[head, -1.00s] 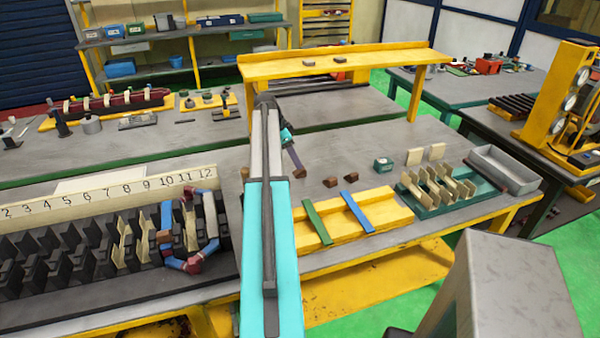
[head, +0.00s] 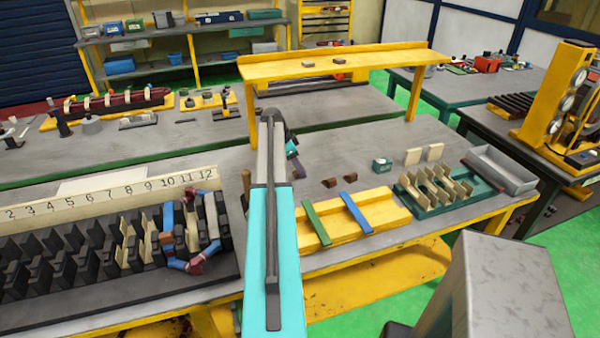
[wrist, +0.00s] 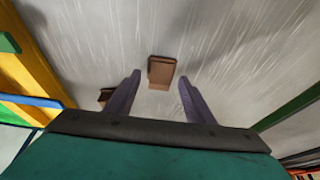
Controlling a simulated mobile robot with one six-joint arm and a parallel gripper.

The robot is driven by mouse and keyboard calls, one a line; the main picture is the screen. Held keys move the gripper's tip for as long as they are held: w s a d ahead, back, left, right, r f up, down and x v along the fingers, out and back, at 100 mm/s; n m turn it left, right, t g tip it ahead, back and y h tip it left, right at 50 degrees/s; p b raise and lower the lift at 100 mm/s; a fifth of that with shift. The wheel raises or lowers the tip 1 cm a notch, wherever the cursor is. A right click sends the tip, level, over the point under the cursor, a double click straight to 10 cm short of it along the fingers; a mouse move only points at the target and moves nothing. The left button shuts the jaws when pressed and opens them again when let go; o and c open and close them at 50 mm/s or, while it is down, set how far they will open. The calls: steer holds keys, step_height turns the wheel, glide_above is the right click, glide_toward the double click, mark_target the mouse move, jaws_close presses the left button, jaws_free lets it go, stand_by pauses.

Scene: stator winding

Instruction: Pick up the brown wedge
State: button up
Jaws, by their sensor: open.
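In the wrist view, a brown wedge (wrist: 161,72) lies on the grey tabletop ahead of the fingertips, roughly centred between them. My gripper (wrist: 157,80) is open and empty, with a finger on either side and the wedge not touched. A second, darker brown piece (wrist: 106,95) shows beside the left finger, partly hidden. My arm hides part of the bench, so I cannot tell which wedge is the centred one.
A yellow block (head: 375,213) carries a green strip (head: 317,222) and a blue strip (head: 356,212). A teal rack (head: 420,207) and a grey tray (head: 500,172) stand right. The slotted stator (head: 70,258) is at left. A yellow shelf (head: 340,64) spans the bench behind.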

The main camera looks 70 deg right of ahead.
steer(key=c, duration=1.1)
steer(key=shift+c, duration=0.2)
steer(key=shift+r, duration=0.15)
step_height(320, 180, up, 10)
steer(key=b, duration=0.3)
steer(key=shift+w, duration=0.1)
